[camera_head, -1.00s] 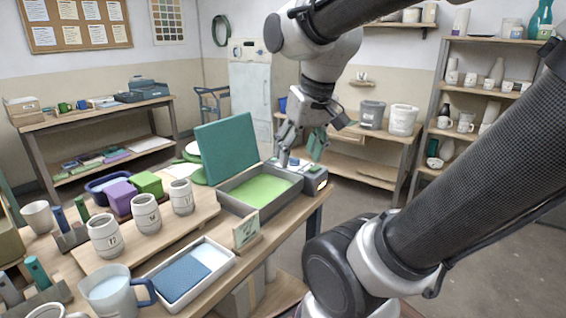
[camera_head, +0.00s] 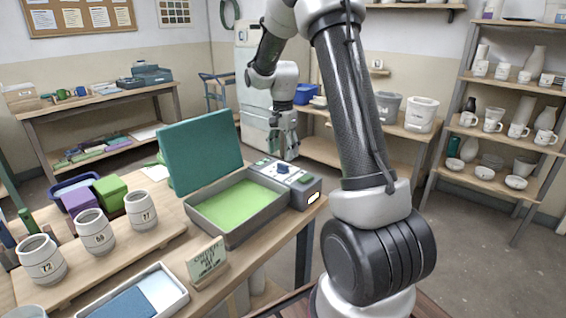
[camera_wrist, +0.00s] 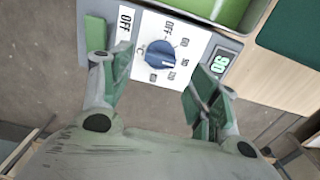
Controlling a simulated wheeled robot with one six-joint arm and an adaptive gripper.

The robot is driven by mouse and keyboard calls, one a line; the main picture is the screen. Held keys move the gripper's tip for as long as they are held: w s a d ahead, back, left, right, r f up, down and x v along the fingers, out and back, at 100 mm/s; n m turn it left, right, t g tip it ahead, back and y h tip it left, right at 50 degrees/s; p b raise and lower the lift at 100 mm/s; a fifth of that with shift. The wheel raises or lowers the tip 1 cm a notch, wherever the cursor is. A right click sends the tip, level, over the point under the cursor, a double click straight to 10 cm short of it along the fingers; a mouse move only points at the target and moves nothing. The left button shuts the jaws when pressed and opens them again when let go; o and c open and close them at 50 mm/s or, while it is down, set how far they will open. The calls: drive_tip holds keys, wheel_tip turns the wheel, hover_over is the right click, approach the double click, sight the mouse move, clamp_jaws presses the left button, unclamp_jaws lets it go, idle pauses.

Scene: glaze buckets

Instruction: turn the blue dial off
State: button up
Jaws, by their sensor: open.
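The blue dial (camera_wrist: 160,54) sits on a pale control panel in the wrist view, with an OFF mark and several numbered marks around it. I cannot tell surely which mark it points to.
A grey tray (camera_head: 215,232) with a green bottom and a raised teal lid (camera_head: 200,157) adjoins the box. A small sign (camera_head: 207,262) and several numbered cups (camera_head: 141,208) stand on the bench. Shelves with pottery (camera_head: 500,120) are at right; open floor lies between.

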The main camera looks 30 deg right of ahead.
sight(283, 168)
drive_tip(key=shift+f, duration=2.4)
drive_tip(key=c, duration=1)
